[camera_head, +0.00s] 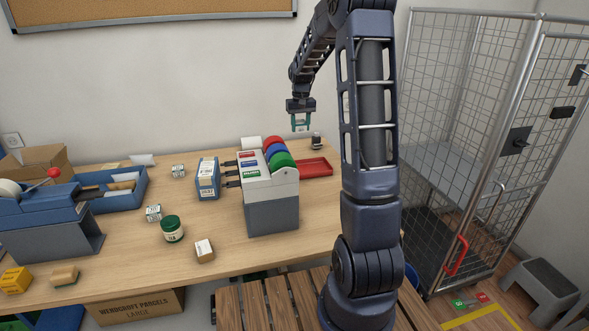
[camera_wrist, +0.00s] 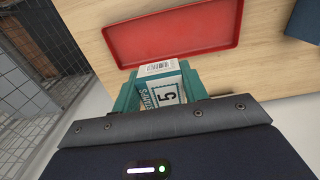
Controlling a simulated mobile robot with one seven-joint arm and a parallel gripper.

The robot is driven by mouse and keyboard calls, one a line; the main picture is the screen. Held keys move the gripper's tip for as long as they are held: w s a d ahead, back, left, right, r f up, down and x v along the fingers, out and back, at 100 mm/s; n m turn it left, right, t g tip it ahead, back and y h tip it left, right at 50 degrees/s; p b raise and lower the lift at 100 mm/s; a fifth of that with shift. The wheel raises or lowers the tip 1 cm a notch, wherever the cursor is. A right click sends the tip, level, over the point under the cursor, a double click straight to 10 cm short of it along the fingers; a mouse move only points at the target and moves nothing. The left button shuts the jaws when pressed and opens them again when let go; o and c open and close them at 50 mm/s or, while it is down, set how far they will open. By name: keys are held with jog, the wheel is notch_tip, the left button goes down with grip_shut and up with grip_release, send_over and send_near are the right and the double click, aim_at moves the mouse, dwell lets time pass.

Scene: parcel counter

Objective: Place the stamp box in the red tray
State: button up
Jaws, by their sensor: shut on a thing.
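My gripper (camera_head: 301,121) is above the back right part of the counter. In the wrist view its teal fingers (camera_wrist: 160,92) are shut on the stamp box (camera_wrist: 161,84), a small white and teal box with a barcode, lettering and a large 5. The box cannot be made out clearly between the fingers in the head view. The red tray (camera_head: 316,168) lies on the counter below the gripper, partly hidden by the sorter. In the wrist view the empty red tray (camera_wrist: 175,53) shows just beyond the box.
A grey sorter (camera_head: 272,212) with coloured rolls stands left of the tray. A small dark item (camera_head: 316,142) is behind the tray. A wire cage (camera_head: 480,120) stands at right.

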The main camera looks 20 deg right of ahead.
notch_tip(320, 180, down, 20)
jog(key=shift+r, duration=0.1)
dwell(0.5)
jog(key=o, duration=1)
